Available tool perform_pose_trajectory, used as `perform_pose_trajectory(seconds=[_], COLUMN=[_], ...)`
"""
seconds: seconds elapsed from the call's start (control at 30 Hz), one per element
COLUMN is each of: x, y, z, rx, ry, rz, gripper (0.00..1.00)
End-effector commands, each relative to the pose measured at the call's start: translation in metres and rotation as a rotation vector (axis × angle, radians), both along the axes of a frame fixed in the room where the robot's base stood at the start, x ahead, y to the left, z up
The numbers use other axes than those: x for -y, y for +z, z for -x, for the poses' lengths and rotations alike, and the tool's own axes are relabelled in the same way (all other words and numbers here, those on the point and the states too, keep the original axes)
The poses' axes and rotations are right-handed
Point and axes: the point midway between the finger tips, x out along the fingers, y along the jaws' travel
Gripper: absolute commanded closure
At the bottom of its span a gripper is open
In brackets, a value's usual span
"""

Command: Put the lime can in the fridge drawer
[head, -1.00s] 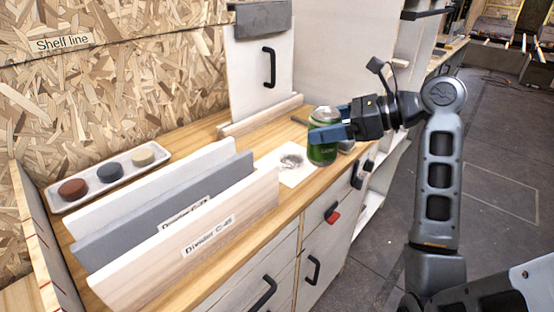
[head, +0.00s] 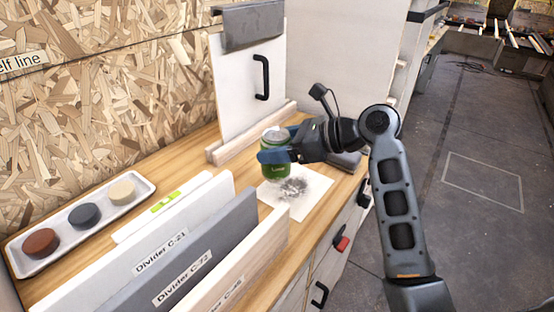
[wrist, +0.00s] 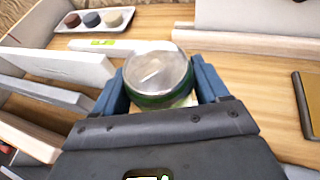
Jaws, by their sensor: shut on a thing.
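The lime can (head: 275,158) is green with a silver top and stands upright between the blue fingers of my gripper (head: 275,155). In the wrist view the can (wrist: 157,75) is seen from above, with a finger of my gripper (wrist: 160,88) on each side of it. My gripper is shut on the can. It is over the wooden counter, by a white sheet with a dark smudge (head: 295,188). Whether the can touches the surface I cannot tell. Drawer fronts with black handles (head: 320,294) show below the counter edge; which is the fridge drawer I cannot tell.
Labelled dividers (head: 195,262) stand at the front of the counter. A tray (head: 75,238) with three round pucks lies at left. An upright white panel with a black handle (head: 262,78) stands behind the can. A red latch (head: 342,243) is on the front. Open floor lies right.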

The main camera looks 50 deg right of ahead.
Motion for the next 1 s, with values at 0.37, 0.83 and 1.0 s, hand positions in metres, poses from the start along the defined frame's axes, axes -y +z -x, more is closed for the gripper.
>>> perform_pose_trajectory(seconds=[0.37, 0.83, 1.0], x=[0.0, 0.0, 0.0], y=[-0.039, -0.042, -0.042], z=[0.0, 0.0, 0.0], rx=[0.0, 0.0, 0.0], ry=[-0.002, 0.0, -0.001], rz=[-0.002, 0.0, 0.0], gripper=[0.72, 0.15, 0.01])
